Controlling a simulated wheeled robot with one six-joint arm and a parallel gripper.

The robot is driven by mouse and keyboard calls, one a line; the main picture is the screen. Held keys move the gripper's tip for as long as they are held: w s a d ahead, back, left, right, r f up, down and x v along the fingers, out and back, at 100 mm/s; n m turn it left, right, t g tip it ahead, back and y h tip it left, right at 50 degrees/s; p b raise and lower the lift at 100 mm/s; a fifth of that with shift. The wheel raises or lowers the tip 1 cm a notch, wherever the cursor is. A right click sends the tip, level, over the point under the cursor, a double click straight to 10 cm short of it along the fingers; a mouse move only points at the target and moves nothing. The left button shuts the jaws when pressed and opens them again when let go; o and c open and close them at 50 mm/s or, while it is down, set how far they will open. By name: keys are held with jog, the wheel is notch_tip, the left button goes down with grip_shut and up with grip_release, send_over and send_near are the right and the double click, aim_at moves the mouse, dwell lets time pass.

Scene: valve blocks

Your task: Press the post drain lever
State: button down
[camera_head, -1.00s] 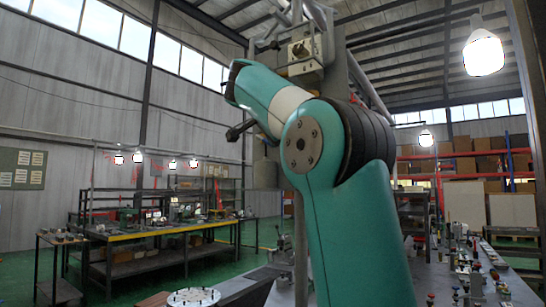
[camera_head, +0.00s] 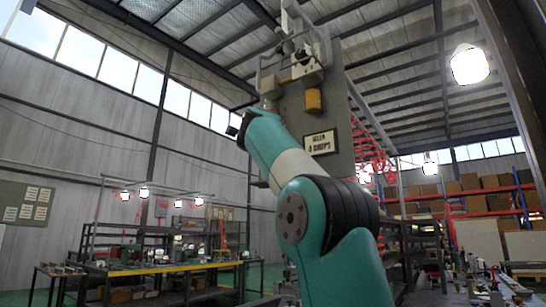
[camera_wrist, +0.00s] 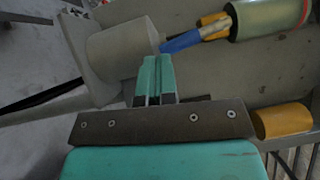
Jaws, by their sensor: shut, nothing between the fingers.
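In the wrist view my gripper (camera_wrist: 155,58) is shut and empty, its teal fingers side by side. A blue-gripped lever (camera_wrist: 183,41) with a silvery stem lies just past the fingertips, to their upper right. I cannot tell whether the fingers touch it, or whether it is the post drain lever. A grey cylinder (camera_wrist: 122,46) is at upper left of the fingers. In the head view a grey post panel (camera_head: 345,105) carries a valve block (camera_head: 305,62), a yellow part (camera_head: 313,100) and a sign (camera_head: 320,143). My arm hides the panel's lower left; my fingers are hidden there.
In the wrist view a pale green cylinder (camera_wrist: 268,17) with a red ring is at upper right. A yellow cylinder (camera_wrist: 282,120) is right of my gripper. In the head view a long workbench (camera_head: 165,268) stands at left and loaded shelves (camera_head: 470,200) at right.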

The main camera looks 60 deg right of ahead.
jog(key=shift+w+f, duration=0.25)
jog(key=shift+w, duration=0.2)
jog(key=shift+b, duration=0.3)
jog(key=s+d+b+v, duration=0.1)
jog(key=s+b+v, duration=0.1)
jog(key=v, duration=1)
jog(key=shift+s+f+b, duration=0.3)
jog(key=shift+f+b, duration=0.05)
jog(key=shift+b, duration=0.35)
jog(key=shift+a, duration=0.1)
